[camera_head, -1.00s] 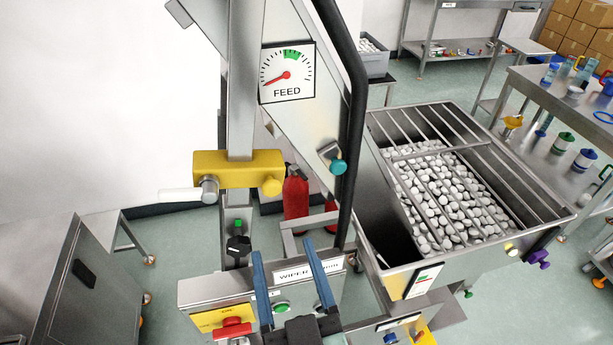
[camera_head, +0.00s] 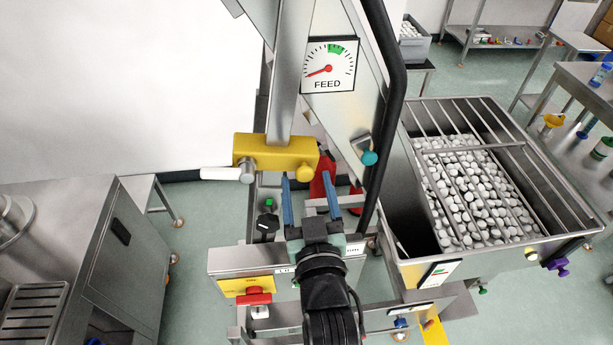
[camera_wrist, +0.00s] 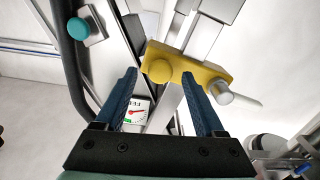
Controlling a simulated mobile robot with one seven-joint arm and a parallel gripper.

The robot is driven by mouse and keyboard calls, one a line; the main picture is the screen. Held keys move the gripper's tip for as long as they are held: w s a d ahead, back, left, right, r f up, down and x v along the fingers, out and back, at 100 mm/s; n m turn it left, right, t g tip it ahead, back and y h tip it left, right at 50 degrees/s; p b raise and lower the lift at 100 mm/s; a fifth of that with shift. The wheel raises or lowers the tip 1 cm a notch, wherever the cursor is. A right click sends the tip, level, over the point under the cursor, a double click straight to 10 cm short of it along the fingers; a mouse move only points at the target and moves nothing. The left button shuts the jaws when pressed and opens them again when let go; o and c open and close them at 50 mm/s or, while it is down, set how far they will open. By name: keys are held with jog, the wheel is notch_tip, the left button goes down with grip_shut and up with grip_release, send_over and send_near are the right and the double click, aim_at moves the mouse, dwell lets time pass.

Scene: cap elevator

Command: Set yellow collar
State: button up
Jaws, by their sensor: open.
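The yellow collar (camera_head: 276,152) is a block around the upright steel post (camera_head: 293,80), left of the feed dial. It has a round yellow knob (camera_head: 304,172) at its right end. A steel clamp with a white handle (camera_head: 221,174) is at its left end. My gripper (camera_head: 308,190) is open and empty, just below and in front of the collar. In the wrist view, the yellow collar (camera_wrist: 188,65) lies beyond the fingertips, and its knob (camera_wrist: 160,71) appears between the two blue fingers (camera_wrist: 160,85), nearer one of them. I see no contact.
The feed dial (camera_head: 328,66) has its red needle left of the green band. A black rail (camera_head: 386,90) and a teal knob (camera_head: 369,158) stand right of the collar. A barred hopper of white caps (camera_head: 465,190) is farther right.

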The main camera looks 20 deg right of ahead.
jog(key=shift+w+d, duration=0.1)
jog(key=shift+w, duration=0.35)
grip_shut()
dwell(1.2)
